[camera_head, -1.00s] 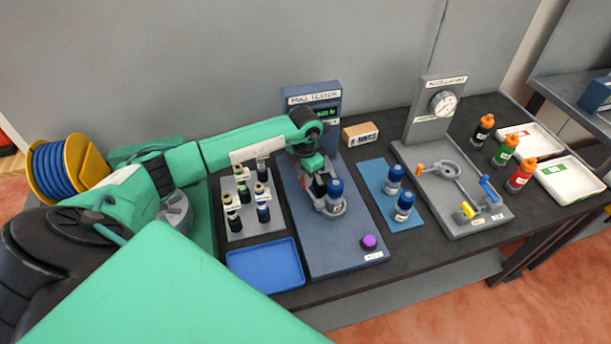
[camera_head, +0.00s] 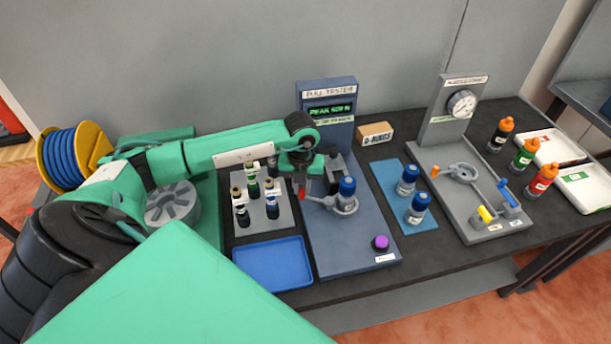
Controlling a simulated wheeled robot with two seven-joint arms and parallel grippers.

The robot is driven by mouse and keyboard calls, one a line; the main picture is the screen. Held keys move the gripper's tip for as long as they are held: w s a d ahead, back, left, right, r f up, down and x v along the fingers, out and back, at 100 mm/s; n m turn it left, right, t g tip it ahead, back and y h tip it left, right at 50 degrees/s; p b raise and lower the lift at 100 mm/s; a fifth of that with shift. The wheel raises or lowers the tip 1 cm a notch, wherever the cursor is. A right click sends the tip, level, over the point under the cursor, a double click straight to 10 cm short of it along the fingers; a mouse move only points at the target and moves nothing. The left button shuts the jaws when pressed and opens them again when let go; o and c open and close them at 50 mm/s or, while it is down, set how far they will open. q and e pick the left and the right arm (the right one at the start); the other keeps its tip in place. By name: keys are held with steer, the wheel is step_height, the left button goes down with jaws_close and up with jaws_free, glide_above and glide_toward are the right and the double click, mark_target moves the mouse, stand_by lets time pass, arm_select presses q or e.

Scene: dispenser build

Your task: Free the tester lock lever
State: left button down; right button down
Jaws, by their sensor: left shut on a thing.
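The pull tester (camera_head: 328,97) is a blue-grey stand with a green-lit display on a long base. A ring holder on its base holds a blue-capped bottle (camera_head: 347,187) upright. The red lock lever (camera_head: 301,193) shows as a small red piece left of the holder. My left gripper (camera_head: 301,184) reaches in from the left and is shut on the lever, partly hiding it. Its fingertips are small and hard to make out. A dark block (camera_head: 335,172) stands just right of it. My right gripper is not in view.
A grey rack (camera_head: 278,220) with several vials stands left of the tester, behind an empty blue tray (camera_head: 270,262). A purple knob (camera_head: 380,242) sits at the base's front. A blue mat (camera_head: 419,225) with two bottles and a gauge fixture (camera_head: 462,218) stand right.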

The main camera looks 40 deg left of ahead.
arm_select(q)
steer(key=shift+s+d+n+b, duration=0.25)
steer(key=shift+s+d+n, duration=0.25)
steer(key=shift+n, duration=0.5)
steer(key=shift+s+d+n+b, duration=0.3)
steer(key=shift+s+n, duration=0.3)
steer(key=shift+n, duration=0.4)
steer(key=shift+s+d+n+b, duration=0.2)
steer(key=shift+s+d+n, duration=0.3)
steer(key=shift+n, duration=0.5)
steer(key=shift+a, duration=0.1)
steer(key=c, duration=1.3)
jaws_free()
steer(key=shift+s, duration=0.1)
step_height(320, 180, up, 14)
steer(key=b, duration=0.3)
steer(key=shift+f, duration=0.15)
